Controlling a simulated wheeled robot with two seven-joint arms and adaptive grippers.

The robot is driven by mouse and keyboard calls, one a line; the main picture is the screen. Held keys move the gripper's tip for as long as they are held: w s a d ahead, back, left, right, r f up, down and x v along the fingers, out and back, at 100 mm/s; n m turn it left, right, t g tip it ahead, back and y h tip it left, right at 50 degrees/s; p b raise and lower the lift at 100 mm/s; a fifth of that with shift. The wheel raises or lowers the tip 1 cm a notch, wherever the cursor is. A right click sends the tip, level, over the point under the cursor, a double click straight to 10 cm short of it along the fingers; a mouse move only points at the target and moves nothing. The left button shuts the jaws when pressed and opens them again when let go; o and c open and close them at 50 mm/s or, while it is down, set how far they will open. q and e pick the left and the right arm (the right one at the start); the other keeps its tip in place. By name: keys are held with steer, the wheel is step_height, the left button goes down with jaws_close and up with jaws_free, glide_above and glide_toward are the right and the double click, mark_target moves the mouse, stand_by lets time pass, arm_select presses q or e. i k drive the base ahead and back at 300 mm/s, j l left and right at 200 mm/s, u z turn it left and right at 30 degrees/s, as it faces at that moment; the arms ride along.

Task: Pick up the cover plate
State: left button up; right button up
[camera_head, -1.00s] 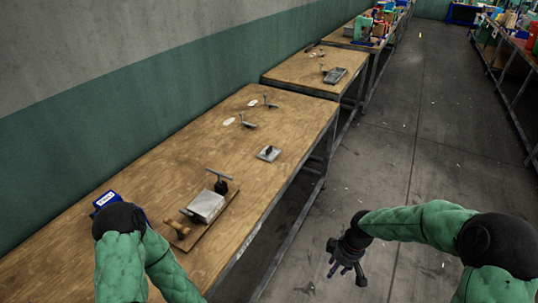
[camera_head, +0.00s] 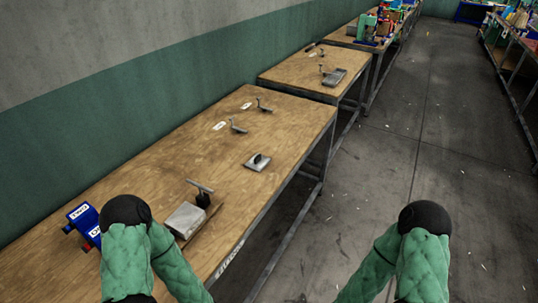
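A small grey plate with a dark upright grip (camera_head: 257,161), which looks like the cover plate, lies flat near the right edge of the near wooden table (camera_head: 180,160). Nothing touches it. Closer to me is a press with a grey block (camera_head: 184,220) and a T-shaped handle (camera_head: 199,187) on a wooden board; my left arm hides part of it. My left arm comes in at the lower left and my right arm at the lower right, over the floor. Neither gripper shows; both are out of frame or hidden behind my arms.
Blue labelled boxes (camera_head: 83,220) stand at the table's left. Two T-handled pieces (camera_head: 238,126) (camera_head: 263,105) and white labels (camera_head: 219,126) lie farther back. A second table (camera_head: 300,72) stands beyond. The wood around the plate is clear, and so is the aisle floor (camera_head: 390,140).

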mark_target(257, 163)
steer(key=i+l, duration=0.75)
steer(key=l, duration=0.15)
steer(key=i+l, duration=0.75)
steer(key=l, duration=0.15)
steer(key=i+l+u, duration=0.2)
steer(key=u, duration=0.2)
steer(key=i+l+u, duration=0.15)
steer(key=l+u, duration=0.3)
steer(key=i+l+u, duration=0.1)
steer(key=l+u, duration=0.3)
